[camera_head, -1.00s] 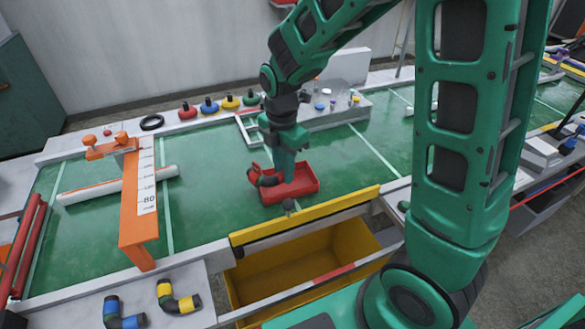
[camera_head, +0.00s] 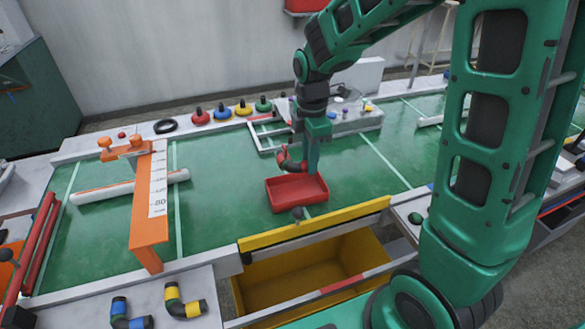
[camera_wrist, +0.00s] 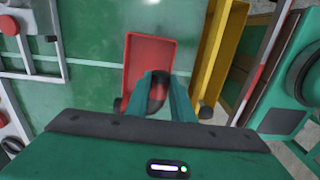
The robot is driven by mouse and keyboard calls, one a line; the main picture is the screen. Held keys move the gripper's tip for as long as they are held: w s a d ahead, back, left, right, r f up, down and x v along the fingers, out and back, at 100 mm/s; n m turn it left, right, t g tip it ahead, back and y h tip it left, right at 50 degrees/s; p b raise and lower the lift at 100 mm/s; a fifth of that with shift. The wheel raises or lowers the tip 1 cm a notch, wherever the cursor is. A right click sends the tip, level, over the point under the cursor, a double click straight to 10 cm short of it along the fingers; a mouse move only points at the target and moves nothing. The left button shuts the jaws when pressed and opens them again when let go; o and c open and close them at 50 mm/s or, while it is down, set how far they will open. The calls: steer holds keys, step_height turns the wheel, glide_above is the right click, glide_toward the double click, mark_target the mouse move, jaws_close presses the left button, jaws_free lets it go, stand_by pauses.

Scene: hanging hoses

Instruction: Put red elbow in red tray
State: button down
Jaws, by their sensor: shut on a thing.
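The red elbow (camera_head: 285,160), a curved red piece with dark ends, is in my gripper (camera_head: 309,166). In the head view it shows at the left of the fingers, above the back edge of the red tray. The red tray (camera_head: 297,193) is a shallow open box on the green table top. In the wrist view the elbow (camera_wrist: 157,92) is between the fingers of my gripper (camera_wrist: 165,90), in front of the red tray (camera_wrist: 148,50). The fingers hide part of the elbow. The visible part of the tray floor looks empty.
An orange gauge stand (camera_head: 148,215) is at left. Two other elbows, blue (camera_head: 125,315) and yellow (camera_head: 182,302), lie at front left. Several coloured knobs line the back.

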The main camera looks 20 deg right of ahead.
steer(key=shift+w+d+f, duration=0.1)
steer(key=shift+d+f, duration=0.05)
steer(key=shift+d, duration=0.3)
steer(key=shift+f, duration=4.35)
steer(key=c, duration=1.5)
jaws_free()
steer(key=shift+o, duration=0.2)
steer(key=shift+w+a+r, duration=0.1)
steer(key=shift+r, duration=8.8)
